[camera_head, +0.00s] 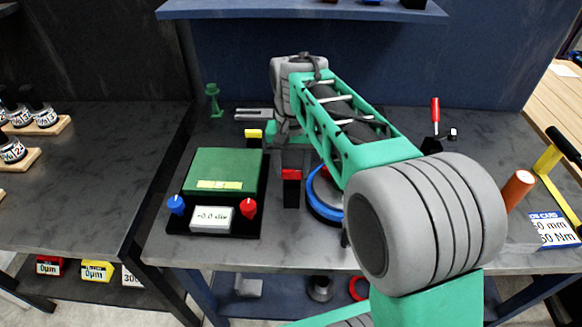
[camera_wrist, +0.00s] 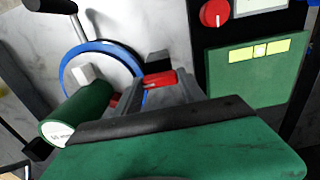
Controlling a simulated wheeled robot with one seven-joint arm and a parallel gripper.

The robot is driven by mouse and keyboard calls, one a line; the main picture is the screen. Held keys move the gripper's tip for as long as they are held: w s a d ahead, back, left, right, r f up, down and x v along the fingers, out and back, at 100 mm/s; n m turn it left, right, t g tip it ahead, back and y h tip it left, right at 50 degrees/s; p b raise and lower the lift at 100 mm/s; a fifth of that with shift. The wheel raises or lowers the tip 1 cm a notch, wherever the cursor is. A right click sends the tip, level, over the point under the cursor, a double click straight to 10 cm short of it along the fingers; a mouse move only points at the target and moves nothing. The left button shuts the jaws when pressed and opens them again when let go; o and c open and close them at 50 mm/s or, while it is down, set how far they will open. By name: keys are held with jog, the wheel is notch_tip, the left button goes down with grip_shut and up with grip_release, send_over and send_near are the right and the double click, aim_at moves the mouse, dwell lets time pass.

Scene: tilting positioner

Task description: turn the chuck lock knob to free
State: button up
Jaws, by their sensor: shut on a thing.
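A red bar-shaped knob (camera_head: 291,174) tops a black post between the green box and the blue-ringed chuck (camera_head: 322,208). In the wrist view the red knob (camera_wrist: 160,78) lies at my fingertips, and my gripper (camera_wrist: 165,92) appears shut on it. The fingers hide part of the knob, so its exact hold is unclear. The chuck's blue ring (camera_wrist: 67,72) shows beside it, with a white block and a metal handle. In the head view my forearm hides part of the chuck.
A green box (camera_head: 222,172) with a display, a blue knob (camera_head: 176,204) and a red knob (camera_head: 249,207) stands left. A yellow block (camera_head: 254,134) and a green stand (camera_head: 213,98) are behind. A red-handled tool (camera_head: 435,110) and brown cylinder (camera_head: 518,189) are right.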

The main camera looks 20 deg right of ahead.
jog(key=shift+c, duration=1.3)
jog(key=shift+n, duration=0.5)
jog(key=n, duration=0.2)
jog(key=shift+n, duration=0.4)
jog(key=n, duration=0.4)
jog(key=shift+n+p, duration=0.3)
jog(key=n, duration=0.4)
jog(key=shift+n, duration=0.3)
jog(key=n, duration=0.4)
jog(key=shift+r+n+p, duration=0.1)
jog(key=shift+n+p, duration=0.25)
jog(key=shift+n, duration=0.05)
